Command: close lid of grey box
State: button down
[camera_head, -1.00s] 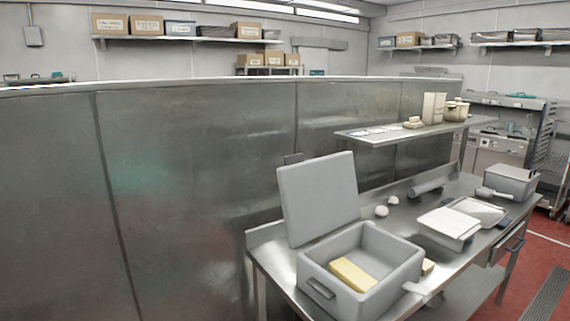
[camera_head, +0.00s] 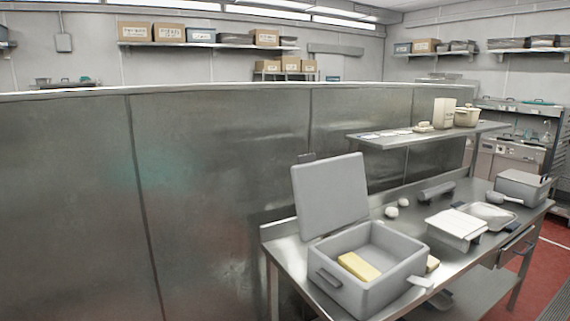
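The grey box (camera_head: 372,295) stands on the left end of the steel table. Its lid (camera_head: 330,194) is open and stands up, leaning slightly back behind the box. A yellow block (camera_head: 358,267) lies inside the box on its floor. A handle shows on the box's left front side. My gripper is not in view.
The steel table (camera_head: 291,249) also holds two white balls, a grey cylinder (camera_head: 437,192), trays (camera_head: 455,225) and a smaller grey box (camera_head: 521,187). A shelf (camera_head: 392,141) overhangs its back. A tall metal partition (camera_head: 200,190) runs behind and to the left. Red floor shows at right.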

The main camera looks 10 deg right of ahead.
aim_at(330, 195)
jog(key=u, duration=0.25)
jog(key=k, duration=0.55)
jog(key=u, duration=0.9)
jog(key=k, duration=0.7)
jog(key=z, duration=0.25)
jog(key=i, duration=1.65)
jog(key=u, duration=0.65)
jog(key=i, duration=0.45)
jog(key=u, duration=0.3)
